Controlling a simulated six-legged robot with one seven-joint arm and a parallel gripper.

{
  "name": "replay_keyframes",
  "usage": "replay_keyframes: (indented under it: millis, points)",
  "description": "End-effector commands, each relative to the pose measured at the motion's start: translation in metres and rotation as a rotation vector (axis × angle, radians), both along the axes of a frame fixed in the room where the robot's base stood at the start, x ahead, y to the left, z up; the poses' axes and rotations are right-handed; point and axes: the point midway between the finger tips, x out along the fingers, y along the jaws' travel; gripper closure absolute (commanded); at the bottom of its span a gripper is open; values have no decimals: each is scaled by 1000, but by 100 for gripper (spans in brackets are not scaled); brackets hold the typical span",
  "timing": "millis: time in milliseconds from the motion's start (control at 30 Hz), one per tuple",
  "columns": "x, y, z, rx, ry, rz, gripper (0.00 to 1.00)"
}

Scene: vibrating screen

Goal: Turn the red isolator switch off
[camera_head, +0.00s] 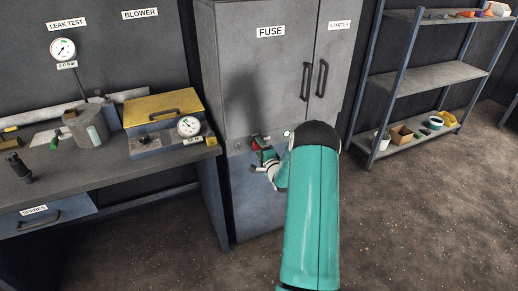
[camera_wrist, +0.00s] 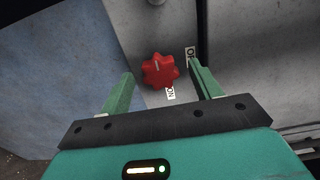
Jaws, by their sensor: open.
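The red isolator switch is a lobed red knob (camera_wrist: 158,71) on the grey cabinet front in the wrist view, with a small pale mark on its face. A white label (camera_wrist: 170,93) beside it seems to read ON. A second label (camera_wrist: 190,55) is partly covered by my right finger and cannot be read fully. My gripper (camera_wrist: 162,74) is open, with one green finger on each side of the knob and gaps visible to both. In the head view the red switch (camera_head: 256,142) shows small, partly covered by my gripper (camera_head: 263,152).
The fuse cabinet (camera_head: 250,85) has closed doors with two dark handles. A workbench (camera_head: 100,178) with a yellow-lidded box (camera_head: 163,106) stands to the left. A shelf rack (camera_head: 428,77) stands at the right. Open floor lies between.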

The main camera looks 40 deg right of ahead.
Motion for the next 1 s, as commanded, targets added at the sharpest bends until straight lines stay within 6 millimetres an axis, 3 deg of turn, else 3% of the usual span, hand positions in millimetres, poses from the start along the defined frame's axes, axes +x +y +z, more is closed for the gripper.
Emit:
replay_keyframes:
  millis: [367,600,1000]
  points:
    - [9,-3,0,0,0,-1,37]
    - [9,-3,0,0,0,-1,79]
    - [9,-3,0,-53,15,0,79]
